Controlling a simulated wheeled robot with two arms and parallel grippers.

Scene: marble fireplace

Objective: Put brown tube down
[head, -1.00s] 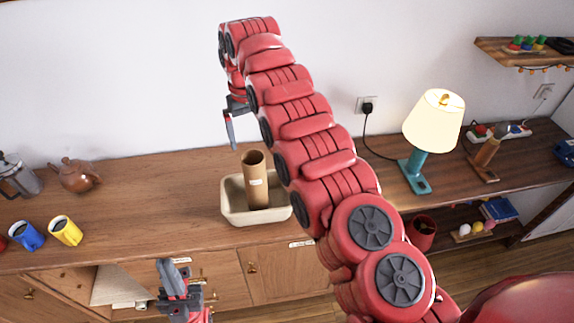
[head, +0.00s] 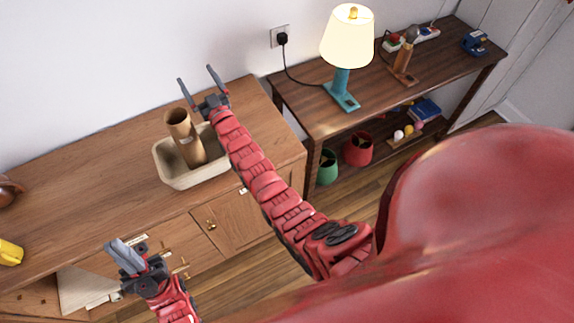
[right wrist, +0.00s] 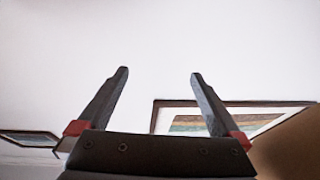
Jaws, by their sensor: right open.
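The brown tube (head: 184,135) stands roughly upright inside a cream basin (head: 178,180) on the wooden cabinet, and its open top shows. My right gripper (head: 197,76) is open and empty, behind and to the right of the tube near the wall, apart from it. In the right wrist view its open fingers (right wrist: 160,75) have only wall and a framed picture beyond them. A brown shape at the lower right there is cut off, and I cannot tell what it is. My left gripper (head: 124,252) is in front of the cabinet, its fingers close together with nothing between them.
A lamp (head: 346,50) stands on a shelf table (head: 300,90) to the right. Red (head: 358,148) and green (head: 327,167) pots sit below. A yellow mug (head: 10,252) is at the left edge.

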